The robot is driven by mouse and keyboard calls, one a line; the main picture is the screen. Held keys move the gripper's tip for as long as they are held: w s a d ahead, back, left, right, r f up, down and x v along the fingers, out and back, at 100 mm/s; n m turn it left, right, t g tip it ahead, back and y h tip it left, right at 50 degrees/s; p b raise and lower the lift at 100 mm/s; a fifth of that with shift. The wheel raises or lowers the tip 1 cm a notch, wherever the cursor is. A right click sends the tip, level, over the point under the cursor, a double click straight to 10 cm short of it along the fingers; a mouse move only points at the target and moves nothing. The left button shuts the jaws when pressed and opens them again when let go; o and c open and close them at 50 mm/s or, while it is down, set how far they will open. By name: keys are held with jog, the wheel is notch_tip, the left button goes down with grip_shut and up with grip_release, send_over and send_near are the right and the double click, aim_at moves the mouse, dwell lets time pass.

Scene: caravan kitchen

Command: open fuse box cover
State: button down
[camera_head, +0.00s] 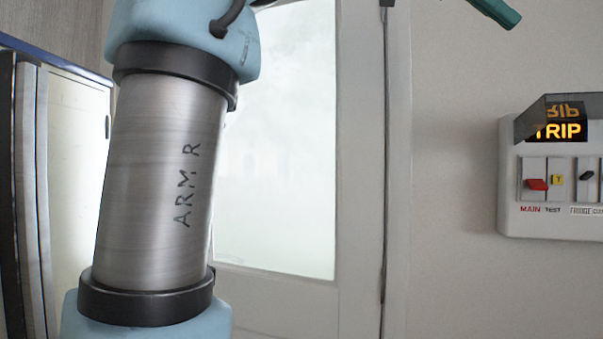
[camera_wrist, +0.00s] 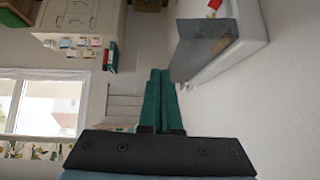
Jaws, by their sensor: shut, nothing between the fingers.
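The white fuse box (camera_head: 550,222) is on the wall at the right of the head view, cut off by the frame edge. Its smoky see-through cover (camera_head: 529,118) is swung up and sticks out from the upper part. Below it the red MAIN switch (camera_head: 536,184) and a black switch (camera_head: 586,175) are exposed. The lit TRIP display (camera_head: 560,131) reflects in the cover. My green gripper (camera_head: 510,18) is above and left of the box, apart from it. The wrist view shows my gripper (camera_wrist: 160,72) shut and empty, with the cover (camera_wrist: 203,48) to its right.
A door with a frosted pane (camera_head: 275,150) stands left of the box, partly behind my arm. A pale cabinet (camera_head: 78,170) is at far left. The wall (camera_head: 450,130) between door and box is bare. The wrist view also shows a window (camera_wrist: 45,105).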

jog(key=w+a+f+n+t+y, duration=0.1)
jog(key=w+a+f+n, duration=0.25)
jog(key=w+f, duration=0.4)
jog(key=w+a+f+n+t+y, duration=0.1)
jog(key=w+a+f+n+t, duration=0.3)
jog(key=f, duration=0.7)
jog(key=w+a+f+n+g+y, duration=0.1)
jog(key=w+a+f+n, duration=0.1)
jog(key=w+f+n, duration=0.5)
jog(key=s+a+f+n+y, duration=0.1)
jog(key=a+f+n+y, duration=0.1)
jog(key=a+f, duration=0.7)
jog(key=s+a+f+n+y, duration=0.1)
jog(key=a+f+n+y, duration=0.1)
jog(key=a+f, duration=0.7)
notch_tip(320, 180, down, 7)
jog(key=shift+s+a+r, duration=0.1)
jog(key=shift+s+a, duration=0.1)
jog(key=shift+s, duration=0.2)
jog(key=c, duration=1.4)
grip_release()
jog(key=s+a+f+n+y, duration=0.1)
jog(key=s+a+f+n, duration=0.1)
jog(key=s+a+f, duration=0.3)
jog(key=shift+s+a+f, duration=0.25)
jog(key=shift+s+f, duration=0.3)
jog(key=shift+f, duration=0.1)
jog(key=o, duration=0.4)
jog(key=shift+c, duration=0.2)
jog(key=shift+d, duration=0.1)
